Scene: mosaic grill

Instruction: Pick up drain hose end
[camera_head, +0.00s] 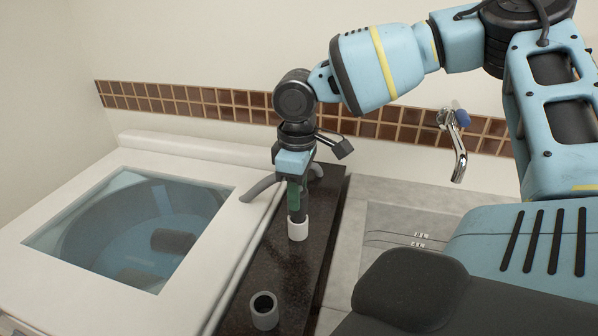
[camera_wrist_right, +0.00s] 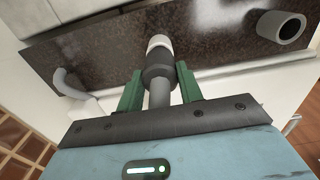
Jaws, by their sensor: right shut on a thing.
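My right gripper (camera_head: 296,192) points down over the dark stone strip. In the right wrist view its green fingers (camera_wrist_right: 159,72) are shut on the dark grey drain hose end (camera_wrist_right: 158,88). A white collar (camera_head: 298,229) is below the fingers, in line with the hose end; it also shows in the wrist view (camera_wrist_right: 159,42). I cannot tell whether the collar is part of the hose end or a fitting on the strip. A grey hose (camera_head: 262,187) curves out left of the gripper. My left gripper is not in view.
A grey open pipe stub (camera_head: 264,311) stands nearer on the dark strip (camera_head: 278,265). A white washing machine (camera_head: 60,262) with a clear lid is at left. A wall tap (camera_head: 457,147) is at right above a grey sink (camera_head: 415,222). Brown tiles (camera_head: 230,105) line the wall.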

